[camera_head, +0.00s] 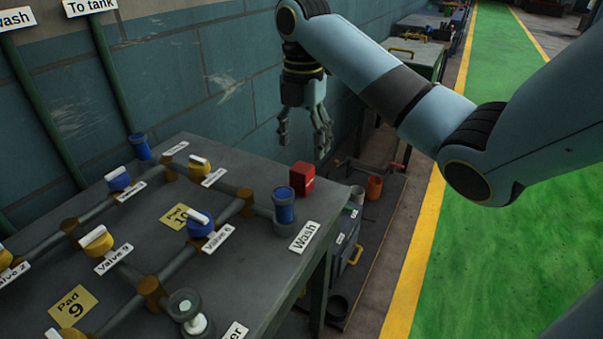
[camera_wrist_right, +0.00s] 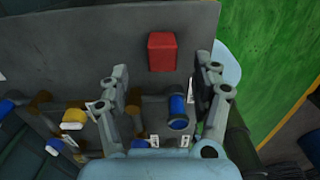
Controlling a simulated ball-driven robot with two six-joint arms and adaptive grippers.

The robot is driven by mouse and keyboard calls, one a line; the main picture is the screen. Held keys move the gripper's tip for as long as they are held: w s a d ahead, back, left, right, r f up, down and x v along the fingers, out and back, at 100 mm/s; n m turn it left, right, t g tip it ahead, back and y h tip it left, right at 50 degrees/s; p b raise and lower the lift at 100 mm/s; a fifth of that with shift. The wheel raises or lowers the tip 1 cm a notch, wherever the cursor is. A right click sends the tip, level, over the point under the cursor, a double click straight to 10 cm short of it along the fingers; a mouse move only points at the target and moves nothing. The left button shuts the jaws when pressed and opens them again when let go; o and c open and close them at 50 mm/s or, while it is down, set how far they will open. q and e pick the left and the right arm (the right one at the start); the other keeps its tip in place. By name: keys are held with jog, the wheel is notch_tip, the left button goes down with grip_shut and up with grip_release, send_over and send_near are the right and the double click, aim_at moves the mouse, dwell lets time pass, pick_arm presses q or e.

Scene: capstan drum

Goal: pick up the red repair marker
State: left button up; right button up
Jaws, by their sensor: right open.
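The red repair marker (camera_head: 302,178) is a small red block standing near the far right corner of the grey table (camera_head: 250,167), just behind the blue-capped Wash fitting. My right gripper (camera_head: 304,128) hangs fingers down above and behind the marker in the head view, open and empty. In the right wrist view its two fingers (camera_wrist_right: 162,78) are spread wide apart. My left gripper is in neither view.
The blue Wash fitting (camera_head: 284,208) stands close in front of the marker. Pipes with blue and yellow valves, such as Valve 6 (camera_head: 200,222), cover the table. A tiled wall (camera_head: 240,90) runs behind. The green floor lane (camera_head: 480,240) is clear at right.

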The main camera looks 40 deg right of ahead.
aim_at(302, 167)
notch_tip(302, 167, down, 3)
jog(key=shift+f, duration=0.15)
jog(key=f, duration=0.5)
jog(key=shift+s+a+f, duration=0.1)
jog(key=shift+s+a, duration=0.15)
jog(key=shift+a, duration=0.15)
jog(key=shift+c, duration=0.2)
jog(key=c, duration=1.2)
jog(key=shift+c, duration=0.2)
